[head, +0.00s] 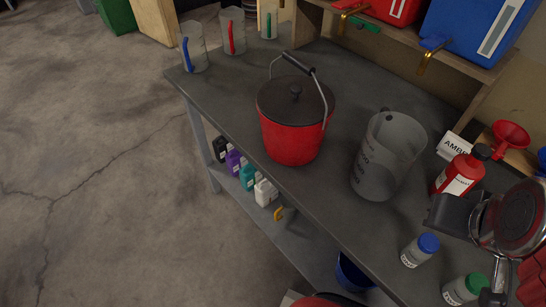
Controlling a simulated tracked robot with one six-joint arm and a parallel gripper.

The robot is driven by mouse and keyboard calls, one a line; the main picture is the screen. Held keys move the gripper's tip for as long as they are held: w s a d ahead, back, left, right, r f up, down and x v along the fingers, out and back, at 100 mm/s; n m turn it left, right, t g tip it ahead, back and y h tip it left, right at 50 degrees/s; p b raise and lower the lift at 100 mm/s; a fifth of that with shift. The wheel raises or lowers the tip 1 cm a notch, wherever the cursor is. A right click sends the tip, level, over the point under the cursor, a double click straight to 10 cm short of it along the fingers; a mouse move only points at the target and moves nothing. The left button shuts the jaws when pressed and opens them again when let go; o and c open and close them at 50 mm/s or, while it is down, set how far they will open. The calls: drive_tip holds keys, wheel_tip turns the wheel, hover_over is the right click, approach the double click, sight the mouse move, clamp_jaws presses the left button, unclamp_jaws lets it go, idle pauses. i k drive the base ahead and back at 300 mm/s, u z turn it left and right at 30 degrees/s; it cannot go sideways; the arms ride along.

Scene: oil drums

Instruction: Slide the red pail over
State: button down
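The red pail (292,135) stands upright on the dark grey workbench (345,75), near its front edge. It has a dark lid with a knob, and its wire handle with a black grip is raised over the lid. A dark grey block and a round metal part with a red face show at the right edge.
A grey measuring jug (388,155) stands close right of the pail. A red bottle (458,176) and small jars (420,250) are farther right. Clear jugs (230,38) stand at the far left end. A shelf (400,30) with bins runs behind. Bench left of the pail is clear.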

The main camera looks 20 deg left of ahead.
sight(289, 146)
drive_tip(key=k, duration=1.7)
drive_tip(key=u, duration=1.45)
drive_tip(key=i, duration=1.05)
drive_tip(key=u, duration=0.05)
